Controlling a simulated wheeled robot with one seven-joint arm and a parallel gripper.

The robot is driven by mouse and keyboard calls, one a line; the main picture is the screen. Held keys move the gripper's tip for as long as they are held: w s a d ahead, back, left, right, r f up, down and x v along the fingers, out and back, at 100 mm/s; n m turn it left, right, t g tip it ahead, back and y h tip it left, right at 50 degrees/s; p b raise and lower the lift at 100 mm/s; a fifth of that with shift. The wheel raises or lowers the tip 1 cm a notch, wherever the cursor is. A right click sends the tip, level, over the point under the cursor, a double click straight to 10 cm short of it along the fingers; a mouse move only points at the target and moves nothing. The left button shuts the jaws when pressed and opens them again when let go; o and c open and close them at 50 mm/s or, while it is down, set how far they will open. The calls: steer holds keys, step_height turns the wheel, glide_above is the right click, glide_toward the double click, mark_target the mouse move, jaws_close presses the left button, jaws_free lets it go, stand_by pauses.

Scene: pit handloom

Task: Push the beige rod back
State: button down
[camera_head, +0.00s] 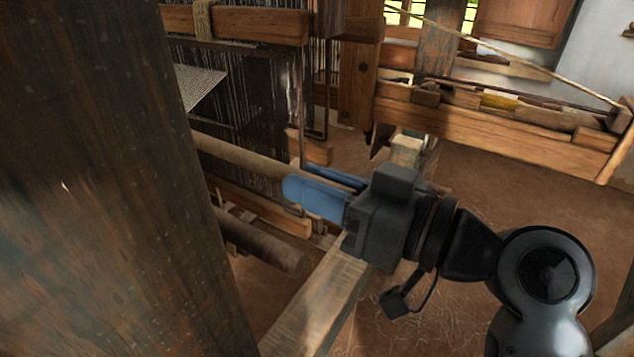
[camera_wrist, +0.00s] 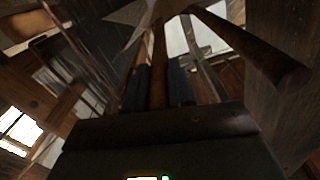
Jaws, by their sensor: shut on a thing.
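The beige rod (camera_head: 240,157) is a long round bar across the front of the loom, running from behind the dark post at left toward my gripper. My gripper (camera_head: 300,178) has blue fingers and is shut on the rod near its right end. In the wrist view a light brown rod (camera_wrist: 158,70) runs between the two dark blue fingers. The fingers and gripper body hide part of the rod's right end in the head view.
A large dark post (camera_head: 100,180) fills the left foreground. A second, darker rod (camera_head: 270,245) lies lower, below my gripper. A wooden beam (camera_head: 325,295) passes under the gripper. Warp threads (camera_head: 245,105) hang behind. A wooden trough (camera_head: 490,125) stands at back right. The floor at right is bare.

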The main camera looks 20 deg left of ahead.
stand_by(0.3)
steer(key=shift+s+a, duration=0.2)
steer(key=shift+s, duration=0.95)
steer(key=shift+s+a, duration=0.15)
steer(key=shift+s, duration=1)
steer(key=c, duration=1)
jaws_free()
steer(key=shift+o, duration=0.2)
